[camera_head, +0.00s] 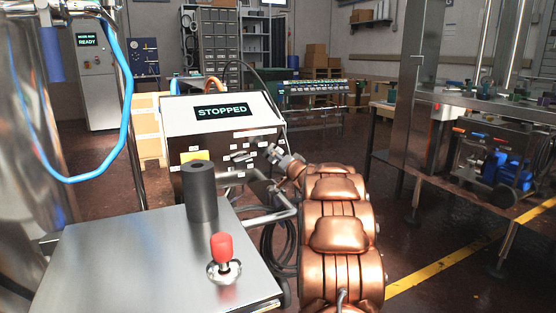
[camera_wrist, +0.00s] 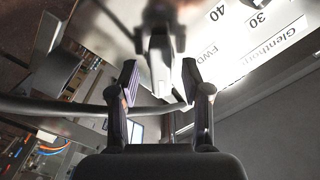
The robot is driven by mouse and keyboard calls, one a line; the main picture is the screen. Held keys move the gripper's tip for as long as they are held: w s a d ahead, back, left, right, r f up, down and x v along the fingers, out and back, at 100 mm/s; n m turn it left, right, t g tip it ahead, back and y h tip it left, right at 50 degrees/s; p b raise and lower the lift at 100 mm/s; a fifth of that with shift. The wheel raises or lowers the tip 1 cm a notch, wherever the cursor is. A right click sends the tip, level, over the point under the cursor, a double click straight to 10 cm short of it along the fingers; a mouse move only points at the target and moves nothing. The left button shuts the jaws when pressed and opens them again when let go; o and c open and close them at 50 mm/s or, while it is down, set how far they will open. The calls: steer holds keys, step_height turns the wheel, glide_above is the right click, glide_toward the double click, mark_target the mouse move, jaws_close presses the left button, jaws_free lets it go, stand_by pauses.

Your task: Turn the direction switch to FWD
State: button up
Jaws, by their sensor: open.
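The control box (camera_head: 178,118) has a display reading STOPPED (camera_head: 222,112) and a white sloped panel with several small labels. In the wrist view, its panel (camera_wrist: 235,70) shows the label FWD (camera_wrist: 209,55) and the numbers 40 and 30. A dark, blurred switch-like knob (camera_wrist: 160,45) stands out from the panel, left of FWD, and shows between my fingers; I cannot tell which way it points. My gripper (camera_wrist: 160,80) is open, with a finger on each side of the knob; contact is unclear. In the head view, my gripper (camera_head: 277,155) is at the panel's right side.
A steel table (camera_head: 120,265) in front carries a black cylinder (camera_head: 200,191) and a red-topped knob (camera_head: 222,247). A blue hose (camera_head: 118,140) hangs at the left. A grey tube rail (camera_head: 270,216) runs below the box.

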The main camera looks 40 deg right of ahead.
steer(key=shift+w+d, duration=0.15)
steer(key=shift+w, duration=0.2)
jaws_close()
stand_by(0.3)
